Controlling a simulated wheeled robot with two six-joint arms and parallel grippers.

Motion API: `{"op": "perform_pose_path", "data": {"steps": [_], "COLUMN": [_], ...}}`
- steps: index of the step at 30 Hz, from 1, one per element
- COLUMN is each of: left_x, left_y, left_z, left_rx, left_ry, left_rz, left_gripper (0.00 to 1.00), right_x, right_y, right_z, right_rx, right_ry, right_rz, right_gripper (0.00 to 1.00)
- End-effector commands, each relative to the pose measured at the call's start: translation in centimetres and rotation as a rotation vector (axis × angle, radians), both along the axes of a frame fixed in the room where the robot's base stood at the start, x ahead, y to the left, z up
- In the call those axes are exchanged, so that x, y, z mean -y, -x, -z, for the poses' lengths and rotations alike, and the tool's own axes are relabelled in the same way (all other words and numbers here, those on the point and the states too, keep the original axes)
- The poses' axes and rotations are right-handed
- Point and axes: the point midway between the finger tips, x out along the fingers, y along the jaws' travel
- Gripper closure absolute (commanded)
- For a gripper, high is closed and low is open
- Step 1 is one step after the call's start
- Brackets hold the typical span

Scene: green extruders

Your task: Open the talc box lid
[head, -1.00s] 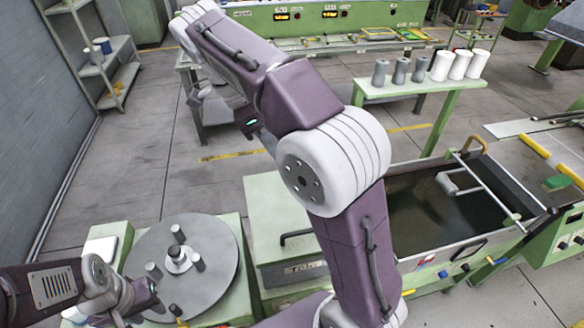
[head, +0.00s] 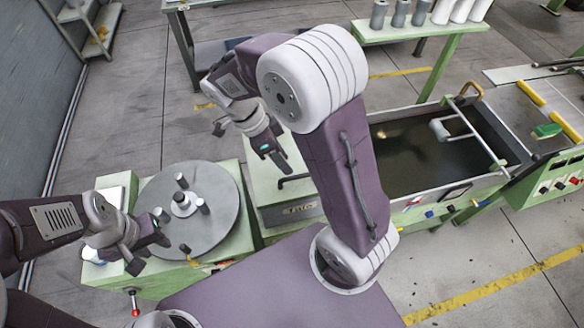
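The talc box (head: 257,172) is a pale green box in the middle, with a dark bar handle (head: 294,179) on its lid and a label on its front. The lid looks shut. My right gripper (head: 283,165) points down over the box, close to the left end of the handle. I cannot tell whether it touches the handle or how far apart its fingers are. My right arm hides the box's right part. My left gripper (head: 152,254) is at the lower left, by the front of the round turntable. Its finger opening is unclear.
A grey turntable (head: 215,222) with several pegs stands left of the box. A dark water trough (head: 400,170) with a white-barred frame is on the right. A green bench (head: 400,32) with grey and white cylinders stands behind. Clear floor lies between.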

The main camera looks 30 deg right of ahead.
Motion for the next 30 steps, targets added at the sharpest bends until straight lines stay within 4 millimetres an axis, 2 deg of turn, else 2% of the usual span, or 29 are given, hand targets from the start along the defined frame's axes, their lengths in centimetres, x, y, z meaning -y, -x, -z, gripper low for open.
{"op": "perform_pose_path", "data": {"steps": [6, 9, 18, 19, 22, 30], "left_x": [0.0, 0.0, 0.0, 0.0, 0.0, 0.0], "left_y": [0.0, 0.0, 0.0, 0.0, 0.0, 0.0], "left_z": [-1.2, -1.3, -1.3, -1.3, -1.3, -1.3], "left_rx": [0.000, 0.000, 0.000, 0.000, 0.000, 0.000], "left_ry": [0.000, 0.000, 0.000, 0.000, 0.000, 0.000], "left_rz": [0.000, 0.000, 0.000, 0.000, 0.000, 0.000], "left_gripper": [0.64, 0.64, 0.64, 0.64, 0.64, 0.64], "right_x": [1.5, 1.8, 1.9, 1.9, 1.9, 1.9], "right_y": [1.2, 1.5, 1.5, 1.5, 1.5, 1.5], "right_z": [3.6, 4.6, 5.2, 5.2, 5.2, 5.1], "right_rx": [-0.005, -0.003, 0.001, 0.001, 0.001, 0.001], "right_ry": [0.002, 0.002, 0.000, 0.000, 0.000, 0.000], "right_rz": [0.001, 0.002, 0.001, 0.001, 0.001, 0.001], "right_gripper": [0.66, 0.66, 0.66, 0.71, 0.99, 1.00]}}
